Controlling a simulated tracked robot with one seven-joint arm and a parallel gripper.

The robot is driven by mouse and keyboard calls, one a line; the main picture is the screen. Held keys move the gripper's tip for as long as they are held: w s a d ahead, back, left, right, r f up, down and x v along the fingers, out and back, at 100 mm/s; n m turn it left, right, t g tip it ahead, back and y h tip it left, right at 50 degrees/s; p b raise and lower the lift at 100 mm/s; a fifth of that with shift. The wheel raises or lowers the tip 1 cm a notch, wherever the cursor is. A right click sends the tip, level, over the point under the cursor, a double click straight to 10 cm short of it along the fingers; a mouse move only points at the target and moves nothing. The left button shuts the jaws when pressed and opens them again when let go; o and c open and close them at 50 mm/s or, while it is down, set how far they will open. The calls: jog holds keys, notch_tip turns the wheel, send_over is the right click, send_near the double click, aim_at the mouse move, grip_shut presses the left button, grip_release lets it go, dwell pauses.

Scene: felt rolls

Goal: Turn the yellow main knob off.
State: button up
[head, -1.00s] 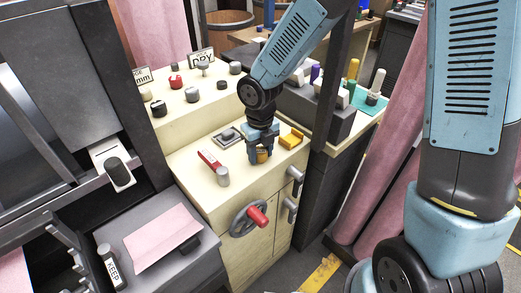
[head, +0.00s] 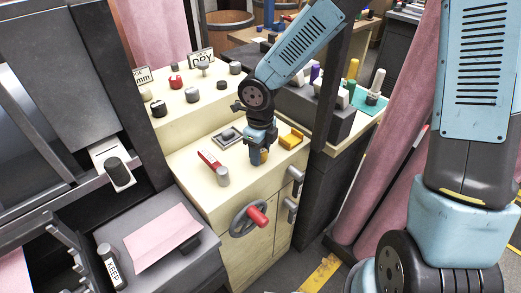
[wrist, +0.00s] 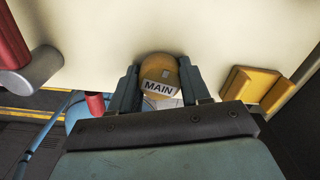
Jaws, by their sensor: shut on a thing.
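The yellow main knob (wrist: 160,70) stands on the cream panel, with a white label reading MAIN facing the wrist camera. In the head view only a small part of the knob (head: 264,156) shows beside the fingers. My gripper (wrist: 161,82) is shut on the knob, one finger on each side of it. In the head view my gripper (head: 258,152) points down at the panel and is seen nearly edge-on.
A red lever with a grey end (head: 210,159) lies left of the knob. A yellow block (head: 291,138) sits close on the right. A dark square plate (head: 228,137) is behind. Below the panel's front edge is a grey wheel with a red handle (head: 258,216).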

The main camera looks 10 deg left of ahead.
jog(key=shift+n, duration=1.3)
jog(key=o, duration=1.1)
jog(key=shift+r, duration=2.5)
